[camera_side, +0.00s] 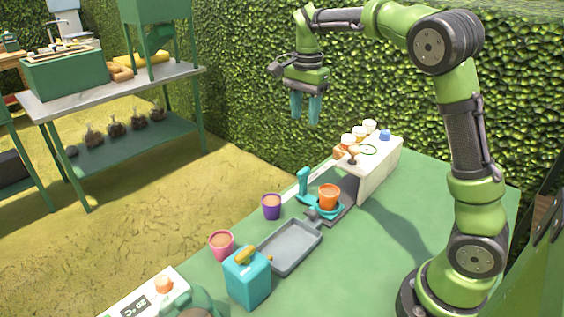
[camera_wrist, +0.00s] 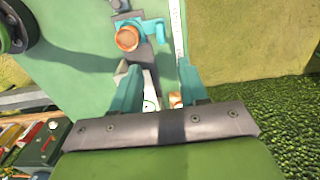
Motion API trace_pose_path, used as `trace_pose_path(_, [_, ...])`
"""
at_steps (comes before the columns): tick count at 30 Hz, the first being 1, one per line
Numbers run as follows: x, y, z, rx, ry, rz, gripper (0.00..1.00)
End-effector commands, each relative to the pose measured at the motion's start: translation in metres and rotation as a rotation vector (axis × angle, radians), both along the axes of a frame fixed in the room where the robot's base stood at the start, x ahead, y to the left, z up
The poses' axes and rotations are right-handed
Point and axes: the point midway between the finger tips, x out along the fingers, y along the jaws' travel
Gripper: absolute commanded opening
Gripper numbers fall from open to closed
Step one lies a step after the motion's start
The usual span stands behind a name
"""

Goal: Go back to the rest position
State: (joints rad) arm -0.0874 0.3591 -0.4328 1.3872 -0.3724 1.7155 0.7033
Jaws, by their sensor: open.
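My gripper (camera_side: 306,108) hangs from my raised green arm, high above the far end of the green table. Its two teal fingers point down. In the wrist view my gripper (camera_wrist: 158,90) is open, with the fingers wide apart and nothing held between them. It is well above the white box and the potted things, touching nothing.
The green table (camera_side: 385,235) holds an orange pot (camera_side: 329,196) in a teal holder, a purple pot (camera_side: 271,206), a pink pot (camera_side: 221,244), a grey tray (camera_side: 291,247), a teal container (camera_side: 247,279) and a white box (camera_side: 379,167) with small items on top. A hedge stands behind.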

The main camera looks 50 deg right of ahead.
Motion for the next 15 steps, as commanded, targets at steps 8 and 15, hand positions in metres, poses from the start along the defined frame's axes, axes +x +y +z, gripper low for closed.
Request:
trace_pose_path(8, [-0.0001, 0.0001, 0.0086, 0.0, 0.0, 0.0, 0.44])
trace_pose_path(15, [0.0011, -0.0012, 0.0082, -0.006, -0.006, 0.028, 0.44])
